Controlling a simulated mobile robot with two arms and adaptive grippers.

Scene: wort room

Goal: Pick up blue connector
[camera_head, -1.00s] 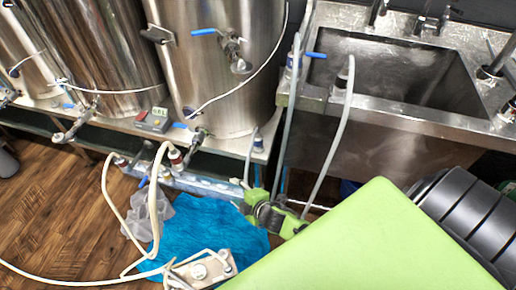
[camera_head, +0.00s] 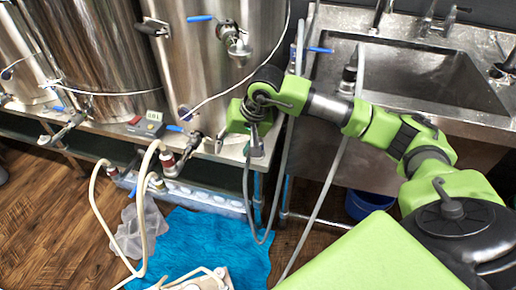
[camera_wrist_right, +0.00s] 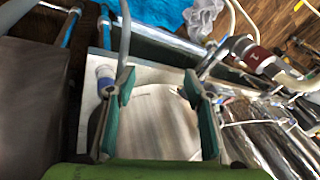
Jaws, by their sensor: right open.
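The blue connector (camera_wrist_right: 105,77), with blue and pale parts, shows in the right wrist view beside the left-hand finger, outside the gap between the fingers. A grey hose rises close to it. Whether finger and connector touch, I cannot tell. My right gripper (camera_wrist_right: 160,84) is open, its teal-padded fingers apart with nothing between them. In the head view my right gripper (camera_head: 238,140) hangs over the bench edge in front of the right kettle. The connector (camera_head: 257,146) is partly hidden there by the gripper and hose. My left gripper is not in view.
Steel kettles (camera_head: 180,75) stand close behind on the bench, with valves (camera_head: 193,140) and hoses projecting. The sink (camera_head: 420,75) is at the right. A grey hose (camera_head: 325,190) crosses below my arm. A blue cloth (camera_head: 210,235) lies on the wooden floor.

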